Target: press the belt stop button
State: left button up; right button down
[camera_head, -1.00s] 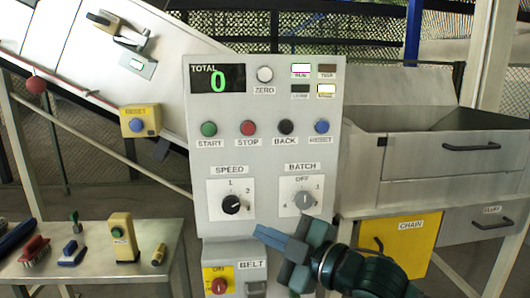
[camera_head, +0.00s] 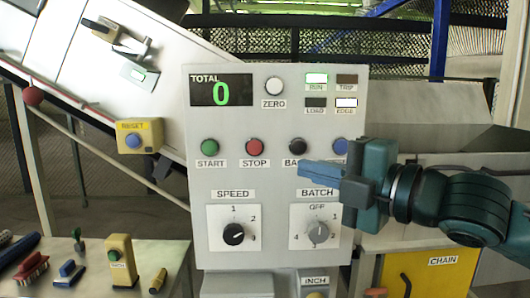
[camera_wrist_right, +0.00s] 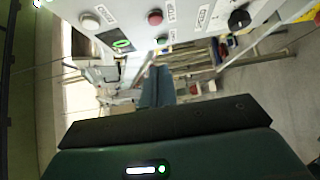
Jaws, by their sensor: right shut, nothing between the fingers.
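The red STOP button (camera_head: 255,146) is on the upright grey control panel (camera_head: 205,255), between the green START button (camera_head: 209,146) and the dark BACK button (camera_head: 297,146). My right gripper (camera_head: 301,169) is shut and empty, its blue fingers pointing left in front of the panel. Its tip shows just below the BACK button, to the right of and lower than STOP, with no contact seen on STOP. In the right wrist view a red button (camera_wrist_right: 154,17) shows on the panel at the top, beyond the shut fingers. My left gripper is not in view.
The SPEED knob (camera_head: 233,234) and BATCH knob (camera_head: 318,233) sit below the buttons. The blue button (camera_head: 341,147) is partly hidden by my gripper. The display (camera_head: 221,90) reads 0. A yellow RESET box (camera_head: 139,136) is left of the panel. A table (camera_head: 190,262) holds tools.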

jog(key=p, duration=0.2)
send_near(248, 149)
jog(key=a, duration=0.4)
jog(key=w, duration=0.3)
jog(key=shift+a+r+p, duration=0.1)
jog(key=shift+r+p, duration=0.1)
jog(key=shift+p, duration=0.1)
jog(key=shift+w, duration=0.45)
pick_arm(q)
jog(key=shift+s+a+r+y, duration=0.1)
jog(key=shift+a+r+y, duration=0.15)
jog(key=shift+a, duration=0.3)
pick_arm(e)
jog(key=shift+f, duration=0.1)
